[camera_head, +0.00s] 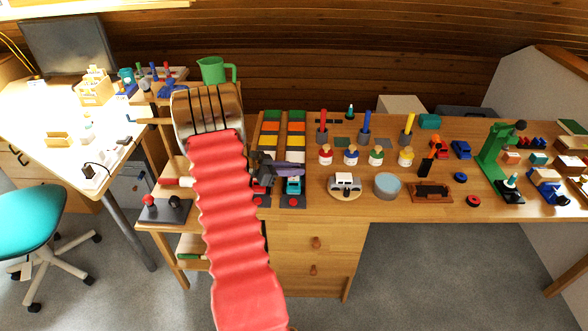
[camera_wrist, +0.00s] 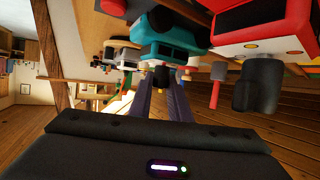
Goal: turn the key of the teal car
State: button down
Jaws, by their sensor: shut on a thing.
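The teal car (camera_head: 293,186) stands at the front of a dark lane on the workbench, and it also shows, tipped sideways, at the top of the wrist view (camera_wrist: 178,38). My gripper (camera_head: 299,171) is just above and against the teal car in the head view. In the wrist view its two purple fingers (camera_wrist: 161,80) close on a small dark and yellowish piece at the car's end, the key (camera_wrist: 161,73). The key is mostly hidden by the fingers, so its angle cannot be told. In the head view the key is hidden.
A red car (camera_head: 259,187) stands close on the left, with a red-handled piece in the wrist view (camera_wrist: 216,82). A white car (camera_head: 345,184) on a round base stands to the right. The bench front edge is close.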

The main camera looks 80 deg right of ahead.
jog(key=shift+w+m+g+y, duration=0.1)
jog(key=shift+m+g+y, duration=0.6)
jog(key=shift+m+y, duration=0.65)
jog(key=shift+w+m+g+y, duration=0.1)
jog(key=shift+m+g+y, duration=0.6)
jog(key=shift+m+y, duration=0.6)
jog(key=shift+s, duration=0.1)
jog(key=c, duration=1.7)
grip_release()
jog(key=shift+o, duration=0.2)
jog(key=v, duration=1.3)
jog(key=shift+w+r, duration=0.1)
jog(key=shift+w, duration=0.3)
